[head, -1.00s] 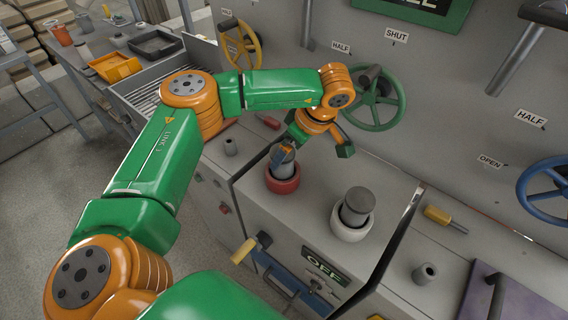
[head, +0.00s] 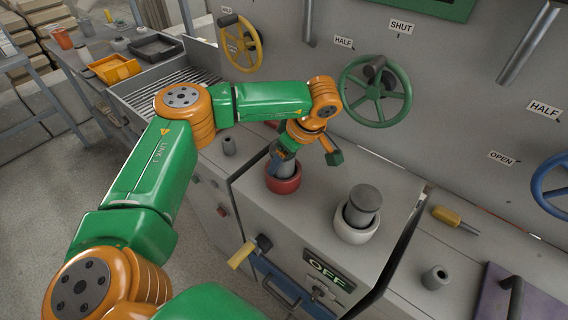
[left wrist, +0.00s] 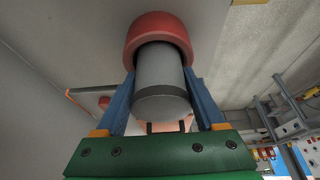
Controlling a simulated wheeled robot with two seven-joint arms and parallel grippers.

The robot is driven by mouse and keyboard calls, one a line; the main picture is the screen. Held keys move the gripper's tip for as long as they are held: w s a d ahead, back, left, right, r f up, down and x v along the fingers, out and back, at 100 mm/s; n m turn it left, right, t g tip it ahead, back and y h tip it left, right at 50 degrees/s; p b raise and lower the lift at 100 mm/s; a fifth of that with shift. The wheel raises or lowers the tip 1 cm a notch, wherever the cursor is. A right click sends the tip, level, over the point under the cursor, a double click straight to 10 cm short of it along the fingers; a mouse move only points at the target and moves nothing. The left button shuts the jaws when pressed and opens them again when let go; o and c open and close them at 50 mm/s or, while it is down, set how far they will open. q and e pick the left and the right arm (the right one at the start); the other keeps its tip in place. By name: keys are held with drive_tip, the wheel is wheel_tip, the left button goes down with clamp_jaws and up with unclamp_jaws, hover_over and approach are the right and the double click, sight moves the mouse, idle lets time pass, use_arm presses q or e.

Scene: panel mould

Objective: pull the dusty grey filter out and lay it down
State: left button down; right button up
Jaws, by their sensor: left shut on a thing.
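A grey cylindrical filter (head: 287,169) stands in a red collar (head: 283,185) on top of the grey cabinet. My left gripper (left wrist: 161,84) has its blue fingers on both sides of this filter and is shut on it. In the left wrist view the filter (left wrist: 160,72) still reaches into the red collar (left wrist: 158,32), with a dark gap around it. A second, darker grey cylinder (head: 363,202) stands in a white collar (head: 354,234) to the right. I cannot tell from its surface which cylinder is dusty. My right gripper is not in view.
A green handwheel (head: 375,92) is on the wall behind my left gripper. A yellow-handled lever (head: 243,254) and an OFF plate (head: 328,274) are on the cabinet front. A yellow-handled tool (head: 452,218) and a small grey socket (head: 434,279) are on the right.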

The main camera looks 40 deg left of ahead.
use_arm(q)
drive_tip(key=shift+w+r+p, duration=0.1)
drive_tip(key=shift+r+p, duration=0.7)
drive_tip(key=shift+r, duration=0.15)
drive_tip(key=shift+r+p, duration=2.3)
drive_tip(key=shift+r, duration=0.55)
drive_tip(key=shift+f, duration=0.1)
drive_tip(key=shift+r, duration=2.05)
